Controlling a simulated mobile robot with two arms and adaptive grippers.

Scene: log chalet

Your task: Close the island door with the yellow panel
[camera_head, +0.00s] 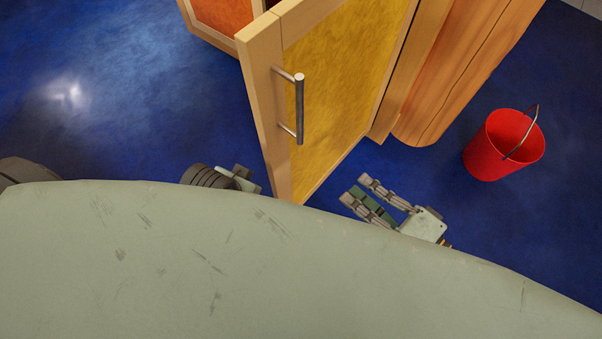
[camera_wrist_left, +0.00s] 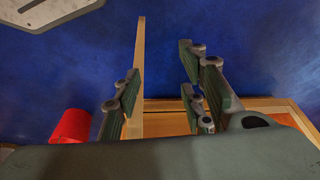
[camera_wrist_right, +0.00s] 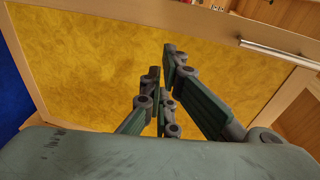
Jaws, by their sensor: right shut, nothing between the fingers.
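The island door with the yellow panel (camera_head: 345,65) stands open in the head view, its wooden frame edge toward me. Its metal bar handle (camera_head: 299,108) is on the yellow face. My right gripper (camera_head: 354,189) is shut and empty, to the right of the door on the yellow side. In the right wrist view the yellow panel (camera_wrist_right: 75,65) fills the background beyond the right fingers (camera_wrist_right: 162,65), with the handle (camera_wrist_right: 278,52) at upper right. My left gripper (camera_wrist_left: 155,75) has its fingers apart; the door's edge (camera_wrist_left: 138,70) shows behind them. My base hides much of the left arm.
An orange panel (camera_head: 228,12) in a wooden frame is at the top, left of the door. A rounded wooden piece (camera_head: 465,65) stands right of the door. A red bucket (camera_head: 490,150) stands on the blue floor at right. The floor at left (camera_head: 110,110) is clear.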

